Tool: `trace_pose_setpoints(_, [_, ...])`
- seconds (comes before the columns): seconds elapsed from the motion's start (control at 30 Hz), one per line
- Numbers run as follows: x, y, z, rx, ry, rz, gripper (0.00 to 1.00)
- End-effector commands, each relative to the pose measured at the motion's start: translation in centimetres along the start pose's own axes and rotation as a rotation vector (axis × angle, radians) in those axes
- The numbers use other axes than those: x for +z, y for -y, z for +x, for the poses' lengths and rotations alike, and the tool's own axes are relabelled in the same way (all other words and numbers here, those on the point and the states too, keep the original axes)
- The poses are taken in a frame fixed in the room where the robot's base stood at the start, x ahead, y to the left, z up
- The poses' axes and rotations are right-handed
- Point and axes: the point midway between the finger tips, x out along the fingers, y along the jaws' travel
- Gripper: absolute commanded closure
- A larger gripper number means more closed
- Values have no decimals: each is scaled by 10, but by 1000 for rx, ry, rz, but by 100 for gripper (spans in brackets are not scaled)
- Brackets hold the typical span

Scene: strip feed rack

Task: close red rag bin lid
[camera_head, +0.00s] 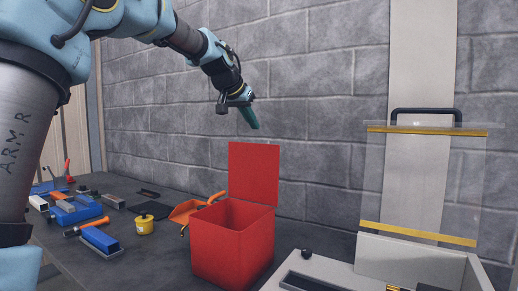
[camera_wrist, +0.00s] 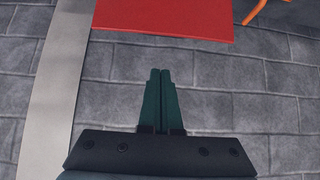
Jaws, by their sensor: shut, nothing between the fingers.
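The red rag bin (camera_head: 231,244) stands on the dark bench in the head view, its box open at the top. Its red lid (camera_head: 254,172) stands upright along the bin's back edge, near the wall. In the wrist view the lid (camera_wrist: 165,20) shows as a red panel at the top, beyond the fingertips. My gripper (camera_head: 254,125) is above the lid and apart from it, pointing down. In the wrist view my gripper (camera_wrist: 160,72) has its two green fingers together with nothing between them.
Right of the bin are a pale tray unit (camera_head: 370,262) and a clear panel (camera_head: 418,185) with yellow strips and a black handle. Left lie an orange scoop (camera_head: 190,210), a yellow tin (camera_head: 144,225) and blue blocks (camera_head: 100,240). A grey block wall (camera_head: 300,80) stands close behind.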

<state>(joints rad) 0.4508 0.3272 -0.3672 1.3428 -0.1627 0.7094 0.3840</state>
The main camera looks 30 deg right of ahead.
Motion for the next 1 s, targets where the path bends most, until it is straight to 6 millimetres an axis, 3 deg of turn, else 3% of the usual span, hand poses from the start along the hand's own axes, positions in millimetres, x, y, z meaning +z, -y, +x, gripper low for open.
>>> trace_pose_setpoints(0.23, [-7,-4,20,9,-6,7,100])
trace_pose_setpoints(0.67, [-7,-4,99,7,-5,5,100])
trace_pose_setpoints(1.0, [20,-2,77,4,-8,5,100])
